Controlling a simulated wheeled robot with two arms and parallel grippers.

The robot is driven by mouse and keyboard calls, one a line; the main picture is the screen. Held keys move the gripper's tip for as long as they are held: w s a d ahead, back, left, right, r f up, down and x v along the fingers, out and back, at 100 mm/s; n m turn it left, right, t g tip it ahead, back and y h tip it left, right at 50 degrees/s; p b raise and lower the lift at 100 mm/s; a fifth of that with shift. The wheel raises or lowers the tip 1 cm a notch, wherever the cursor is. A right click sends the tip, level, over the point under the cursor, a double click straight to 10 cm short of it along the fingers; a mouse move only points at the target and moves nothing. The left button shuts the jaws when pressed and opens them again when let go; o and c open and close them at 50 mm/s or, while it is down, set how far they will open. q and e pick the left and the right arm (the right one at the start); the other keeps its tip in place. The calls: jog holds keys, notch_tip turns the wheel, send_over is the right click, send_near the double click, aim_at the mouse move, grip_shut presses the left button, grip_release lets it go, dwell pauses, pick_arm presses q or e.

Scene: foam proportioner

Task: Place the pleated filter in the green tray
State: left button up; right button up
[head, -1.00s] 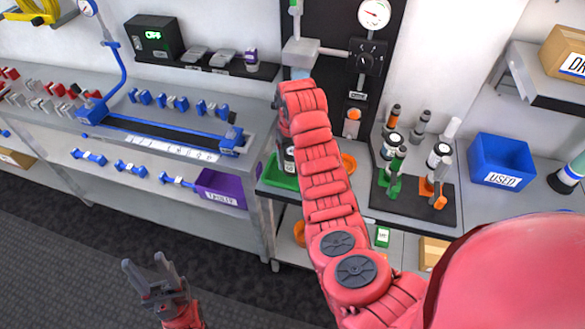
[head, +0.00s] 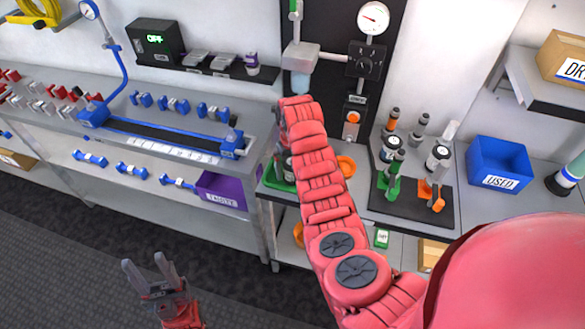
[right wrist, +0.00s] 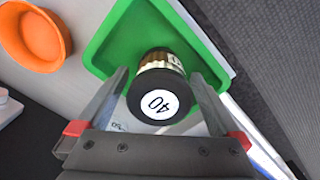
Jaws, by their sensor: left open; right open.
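The green tray (head: 277,181) is on the bench in the head view, partly hidden by my right arm. It also shows in the right wrist view (right wrist: 118,45). A short cylinder with a black cap marked 40 (right wrist: 160,98) and a gold and pale side, apparently the pleated filter, appears over the tray's near part. Whether its base rests on the tray floor is hidden. My right gripper (right wrist: 160,75) is open with a finger on each side of the cylinder, gaps showing. My left gripper (head: 145,263) is open and empty above the floor, away from the bench.
An orange dish (right wrist: 35,36) stands beside the tray. A black mat (head: 408,208) with several upright tools and containers lies to the right, then a blue USED bin (head: 497,160). A bowl assembly (head: 300,82) hangs just above my right wrist.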

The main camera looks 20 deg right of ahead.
jog(key=shift+r, duration=0.15)
notch_tip(320, 180, up, 3)
jog(key=shift+f+b, duration=0.1)
jog(key=shift+b, duration=0.5)
notch_tip(320, 180, up, 8)
jog(key=shift+r+p, duration=0.15)
jog(key=shift+p, duration=0.7)
jog(key=shift+r, duration=0.45)
